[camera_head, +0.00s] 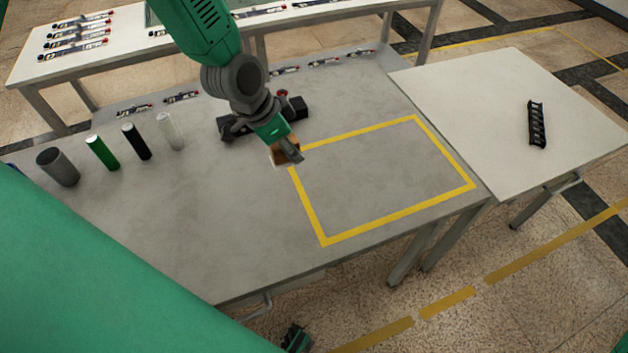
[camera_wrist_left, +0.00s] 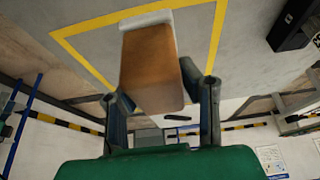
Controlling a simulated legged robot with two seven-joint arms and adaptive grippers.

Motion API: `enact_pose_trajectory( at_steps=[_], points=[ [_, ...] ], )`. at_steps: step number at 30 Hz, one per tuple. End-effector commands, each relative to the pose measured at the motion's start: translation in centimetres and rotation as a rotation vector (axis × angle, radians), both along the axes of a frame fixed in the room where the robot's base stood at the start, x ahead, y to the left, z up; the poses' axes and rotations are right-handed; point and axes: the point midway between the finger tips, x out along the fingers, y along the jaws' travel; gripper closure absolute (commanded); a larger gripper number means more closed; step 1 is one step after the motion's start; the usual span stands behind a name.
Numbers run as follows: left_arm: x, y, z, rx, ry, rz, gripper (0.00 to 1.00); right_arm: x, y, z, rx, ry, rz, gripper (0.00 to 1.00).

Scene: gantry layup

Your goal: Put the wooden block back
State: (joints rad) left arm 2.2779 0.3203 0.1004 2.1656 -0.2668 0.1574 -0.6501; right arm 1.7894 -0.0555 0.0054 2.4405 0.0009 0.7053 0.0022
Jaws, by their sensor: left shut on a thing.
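My left gripper (camera_head: 290,153) is shut on the wooden block (camera_head: 284,148) near the upper left corner of the yellow taped rectangle (camera_head: 309,207) on the grey table. In the left wrist view the block (camera_wrist_left: 152,72) is brown with a pale white end and sits between the two dark fingers (camera_wrist_left: 160,108). The white end points away from the gripper, toward the tabletop. I cannot tell whether it touches the table.
A dark device (camera_head: 293,106) stands on the table just behind the gripper. A grey cup (camera_head: 58,167) and green, black and white cylinders stand at the left. A black rack (camera_head: 536,124) lies on the white side table (camera_head: 490,110). The taped area is empty.

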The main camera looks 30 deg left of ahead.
Motion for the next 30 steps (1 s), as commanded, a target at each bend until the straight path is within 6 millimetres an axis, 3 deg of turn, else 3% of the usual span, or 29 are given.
enact_pose_trajectory(
  at_steps=[6,18,26,27,29,30],
  points=[
    [0.0,-0.8,-3.9,0.01,0.005,-0.005,0.92,0.0,0.0,-0.1,0.0,0.001,0.0,0.4],
    [0.1,-0.7,-8.8,0.008,0.003,-0.003,0.92,0.0,0.0,-0.2,-0.001,0.001,-0.001,0.4],
    [0.1,-0.8,-9.3,0.008,0.001,-0.003,0.92,0.0,0.0,-0.2,0.0,0.001,-0.001,0.4],
    [0.1,-0.8,-9.3,0.009,0.002,-0.003,0.65,0.0,0.0,-0.1,-0.001,0.001,-0.001,0.4],
    [0.1,-0.8,-9.3,0.009,0.002,-0.003,0.48,0.0,0.0,-0.2,0.0,0.001,-0.001,0.4],
    [0.1,-0.8,-9.3,0.009,0.002,-0.003,0.48,0.0,0.0,-0.2,-0.001,0.0,-0.001,0.4]
  ],
)
